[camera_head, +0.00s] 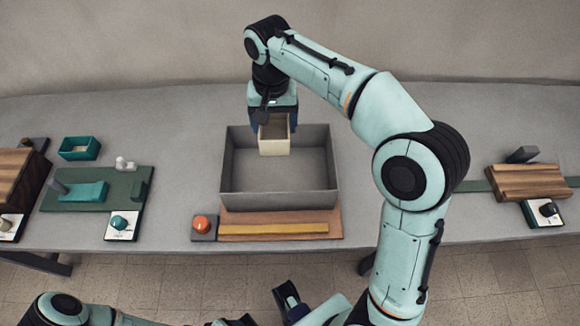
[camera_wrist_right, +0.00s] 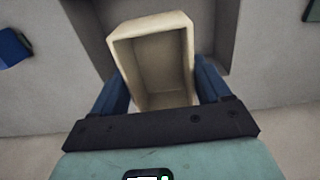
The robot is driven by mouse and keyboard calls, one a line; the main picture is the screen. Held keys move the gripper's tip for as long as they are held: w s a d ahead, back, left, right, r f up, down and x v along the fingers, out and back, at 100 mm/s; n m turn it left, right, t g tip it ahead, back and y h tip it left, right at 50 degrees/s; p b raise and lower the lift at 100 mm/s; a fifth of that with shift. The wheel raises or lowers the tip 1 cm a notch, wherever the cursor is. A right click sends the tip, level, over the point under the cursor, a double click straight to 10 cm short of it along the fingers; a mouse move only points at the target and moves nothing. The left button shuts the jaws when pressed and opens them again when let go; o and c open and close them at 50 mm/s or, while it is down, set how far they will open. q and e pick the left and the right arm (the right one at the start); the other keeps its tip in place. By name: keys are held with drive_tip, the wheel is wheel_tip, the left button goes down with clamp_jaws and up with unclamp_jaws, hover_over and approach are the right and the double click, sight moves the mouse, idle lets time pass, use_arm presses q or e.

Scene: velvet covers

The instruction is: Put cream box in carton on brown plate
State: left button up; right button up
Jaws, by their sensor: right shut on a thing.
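The cream box (camera_head: 274,146), open-topped and hollow, is held by my right gripper (camera_head: 273,122), shut on it. In the right wrist view the cream box (camera_wrist_right: 160,75) sits between the two blue fingers (camera_wrist_right: 160,92). It hangs at the back part of the grey carton (camera_head: 229,180), its lower part over the carton's inside; I cannot tell if it touches the floor. The carton, an open grey tray, stands on the brown plate (camera_head: 335,226), whose front part shows. My left gripper (camera_head: 288,297) is partly seen at the bottom edge; its jaws are unclear.
An orange knob (camera_head: 201,223) sits left of the plate, and a yellow strip (camera_head: 273,229) lies on the plate's front. A green board (camera_head: 120,184) and a teal tray (camera_head: 80,147) are at left. A wooden block (camera_head: 527,182) is at right. The table behind the carton is clear.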

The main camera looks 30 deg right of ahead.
drive_tip(key=shift+d, duration=0.25)
drive_tip(key=shift+d+f, duration=0.15)
drive_tip(key=shift+f, duration=0.05)
drive_tip(key=b, duration=0.3)
approach(280, 177)
use_arm(q)
drive_tip(key=shift+b+x, duration=0.3)
drive_tip(key=shift+x, duration=1.5)
use_arm(e)
drive_tip(key=shift+f, duration=2.25)
use_arm(q)
drive_tip(key=shift+a+f, duration=0.1)
drive_tip(key=shift+a, duration=0.1)
use_arm(e)
drive_tip(key=shift+f, duration=0.15)
drive_tip(key=o, duration=1)
drive_tip(key=shift+o, duration=0.2)
